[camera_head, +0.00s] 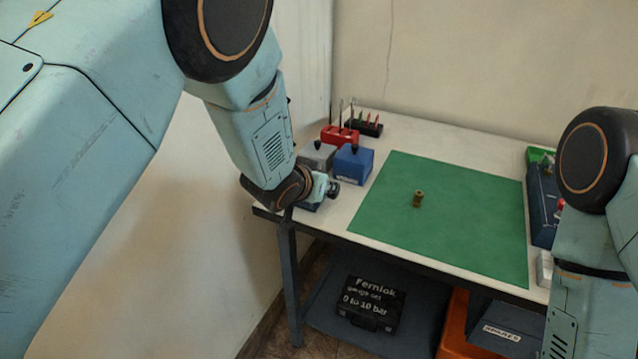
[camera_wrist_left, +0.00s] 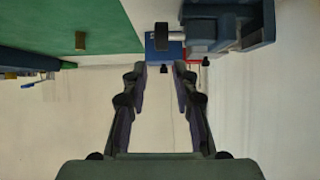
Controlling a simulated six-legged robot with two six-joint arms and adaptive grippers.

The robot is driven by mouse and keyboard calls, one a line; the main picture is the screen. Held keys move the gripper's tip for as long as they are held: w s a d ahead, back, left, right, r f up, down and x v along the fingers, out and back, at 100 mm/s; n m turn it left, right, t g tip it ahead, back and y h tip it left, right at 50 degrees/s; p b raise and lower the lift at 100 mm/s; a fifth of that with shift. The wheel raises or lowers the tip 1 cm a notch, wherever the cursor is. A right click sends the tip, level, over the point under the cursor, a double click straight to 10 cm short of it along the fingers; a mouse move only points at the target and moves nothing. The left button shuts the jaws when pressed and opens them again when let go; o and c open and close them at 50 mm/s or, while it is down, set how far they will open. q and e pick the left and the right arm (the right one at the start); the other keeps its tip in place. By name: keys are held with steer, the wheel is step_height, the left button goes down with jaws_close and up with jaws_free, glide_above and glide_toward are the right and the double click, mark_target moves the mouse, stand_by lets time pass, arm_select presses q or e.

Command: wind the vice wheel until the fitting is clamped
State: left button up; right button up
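A small brass fitting (camera_head: 418,199) stands on the green mat, and it also shows in the left wrist view (camera_wrist_left: 80,40). A blue-grey body that looks like the vice (camera_wrist_left: 220,28) is at the upper right of the left wrist view, with a dark wheel (camera_wrist_left: 161,36) seen edge-on at its shaft end. I cannot make out its jaws. My left gripper (camera_wrist_left: 160,72) is open and empty, its fingers apart and the wheel just beyond their tips. In the head view my left wrist hides most of this corner. My right gripper is out of frame.
The green mat (camera_head: 460,235) is otherwise clear. A blue box (camera_head: 353,164), a grey box (camera_head: 316,157) and a red rack (camera_head: 340,135) stand behind my left wrist. A blue case (camera_head: 543,205) is at the right. A black case (camera_head: 371,305) lies on the lower shelf.

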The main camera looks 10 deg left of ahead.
arm_select(q)
steer(key=shift+v, duration=1.1)
